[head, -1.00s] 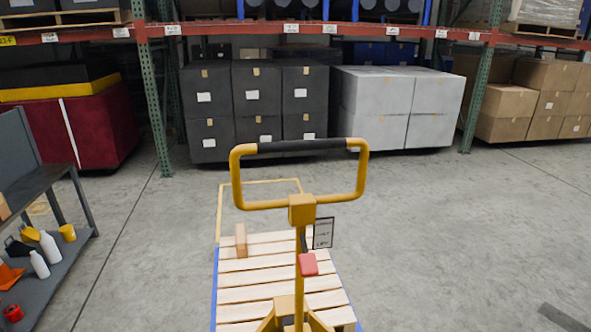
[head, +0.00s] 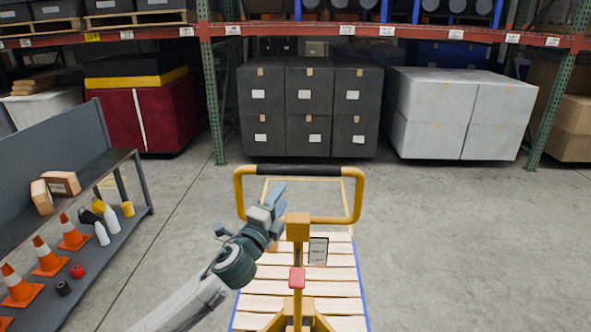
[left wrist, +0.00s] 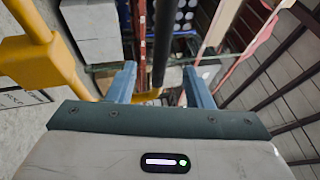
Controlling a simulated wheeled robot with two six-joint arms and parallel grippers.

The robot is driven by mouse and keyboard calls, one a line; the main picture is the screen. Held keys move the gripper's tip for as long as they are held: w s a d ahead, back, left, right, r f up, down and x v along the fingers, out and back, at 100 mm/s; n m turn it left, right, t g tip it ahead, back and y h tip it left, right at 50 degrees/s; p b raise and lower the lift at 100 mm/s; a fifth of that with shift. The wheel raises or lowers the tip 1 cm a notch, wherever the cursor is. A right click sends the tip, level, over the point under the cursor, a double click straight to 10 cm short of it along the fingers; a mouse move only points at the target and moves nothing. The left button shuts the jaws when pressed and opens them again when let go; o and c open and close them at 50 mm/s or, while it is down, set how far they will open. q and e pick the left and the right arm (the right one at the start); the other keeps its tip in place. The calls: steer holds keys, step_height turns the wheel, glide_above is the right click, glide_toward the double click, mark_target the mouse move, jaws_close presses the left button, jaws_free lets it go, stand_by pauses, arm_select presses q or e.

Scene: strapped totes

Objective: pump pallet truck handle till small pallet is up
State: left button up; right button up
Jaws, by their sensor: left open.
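The yellow pallet truck handle (head: 358,200) is an upright loop with a black grip bar (head: 300,170) across its top. Its post carries a red lever (head: 297,278). The small wooden pallet (head: 340,285) with blue edges lies behind and beneath the post; its height above the floor cannot be told. My left gripper (head: 276,194) is open, at the left part of the loop and below the grip bar. In the left wrist view, the black grip bar (left wrist: 163,45) runs between the two blue-grey fingers of the gripper (left wrist: 162,82), farther out than their tips. My right gripper is not in view.
A grey shelf cart (head: 60,180) at left holds orange cones (head: 50,258), bottles and small boxes. Dark stacked boxes (head: 310,110) and pale boxes (head: 460,110) stand under the rack behind. The floor (head: 450,240) at right is clear.

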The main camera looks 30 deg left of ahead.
mark_target(295, 174)
arm_select(q)
steer(key=p+x, duration=0.1)
steer(key=x, duration=0.2)
steer(key=p+x, duration=0.2)
steer(key=x, duration=0.1)
steer(key=p+x, duration=0.2)
steer(key=x, duration=0.1)
steer(key=shift+r, duration=0.35)
steer(key=shift+x, duration=0.8)
steer(key=shift+f, duration=0.15)
steer(key=shift+c, duration=0.3)
jaws_close()
